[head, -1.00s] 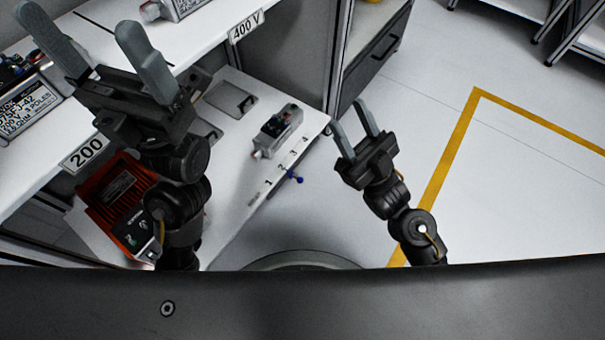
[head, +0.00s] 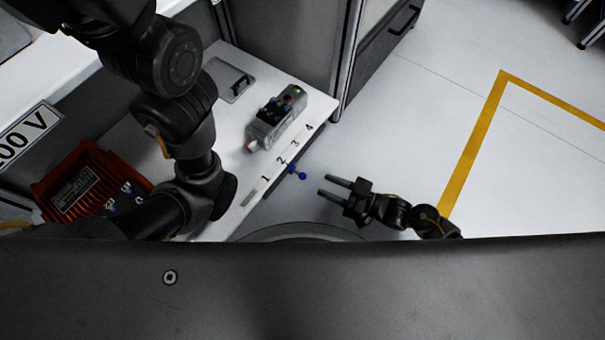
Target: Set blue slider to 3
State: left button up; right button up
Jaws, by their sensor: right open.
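The blue slider (head: 300,175) sticks out from the front edge of the white lower shelf (head: 232,205), beside a printed scale of 1 to 4. It sits level with about the 2 (head: 281,161). My right gripper (head: 328,187) is open and empty. Its fingers point left toward the slider's knob, with a small gap between them and the knob.
A grey device (head: 276,118) with a red button stands on the shelf behind the numbers. A red-orange case (head: 85,180) is at the left, partly behind my left arm. A dark drawer (head: 390,40) stands beyond the shelf.

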aim_at(303, 176)
jog(key=b+x, duration=0.2)
jog(key=x, duration=0.6)
jog(key=shift+w+a, duration=0.1)
jog(key=shift+a, duration=0.2)
jog(key=shift+c, duration=0.4)
grip_shut()
